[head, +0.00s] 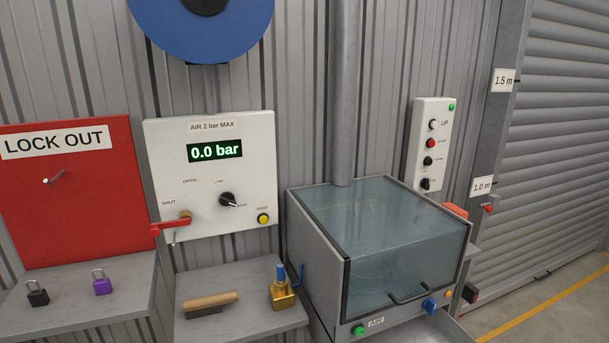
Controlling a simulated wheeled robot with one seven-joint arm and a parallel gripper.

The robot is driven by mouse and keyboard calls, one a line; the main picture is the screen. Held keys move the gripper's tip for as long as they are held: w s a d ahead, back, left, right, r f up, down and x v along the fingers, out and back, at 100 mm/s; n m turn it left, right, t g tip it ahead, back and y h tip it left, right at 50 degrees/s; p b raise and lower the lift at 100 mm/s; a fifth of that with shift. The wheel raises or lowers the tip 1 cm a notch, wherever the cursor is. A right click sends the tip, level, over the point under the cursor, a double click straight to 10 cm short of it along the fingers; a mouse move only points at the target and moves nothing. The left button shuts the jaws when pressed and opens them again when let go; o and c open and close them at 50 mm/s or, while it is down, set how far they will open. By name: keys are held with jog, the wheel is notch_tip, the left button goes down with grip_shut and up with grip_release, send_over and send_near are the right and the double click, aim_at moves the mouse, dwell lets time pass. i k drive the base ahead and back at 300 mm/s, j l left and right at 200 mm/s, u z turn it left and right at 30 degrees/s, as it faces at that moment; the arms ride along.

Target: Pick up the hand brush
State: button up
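The hand brush (211,304) lies on a grey shelf (250,329) below the air panel. It has a light wooden handle on top and a dark block or bristles underneath. Its handle slants slightly, with the right end higher in the picture. Nothing touches it. My gripper is not in the head view.
A brass bottle with a blue top (282,289) stands right of the brush. The glass-topped cabinet (335,285) rises beside the shelf. A red valve lever (171,226) sticks out above. Left, another shelf (75,312) holds black (38,296) and purple (102,286) padlocks.

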aim_at(198, 307)
jog(key=z, duration=1.15)
jog(key=u, duration=2.2)
